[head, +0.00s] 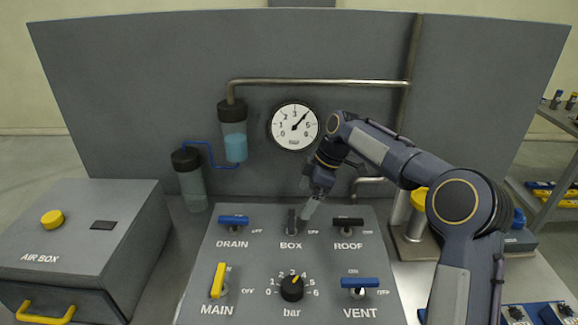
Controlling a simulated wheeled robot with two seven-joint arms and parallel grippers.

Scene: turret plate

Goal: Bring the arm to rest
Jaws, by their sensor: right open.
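My right arm reaches in from the right side of the head view. Its gripper (307,212) points down over the sloped grey control panel (255,250), close to the dark BOX lever (291,221). The gripper is open, with no object seen between its fingers. I cannot tell whether it touches the BOX lever, which stands upright. The DRAIN lever (233,220), ROOF lever (348,222) and VENT lever (359,283) lie crosswise. The yellow MAIN lever (217,281) stands upright. My left gripper is not in view.
A round gauge (295,127) is on the upright grey back plate (150,90), with a pipe (320,82) above. A black bar knob (292,288) is low on the panel. The grey air box (85,235) stands left. A yellow-topped post (418,205) stands behind my arm.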

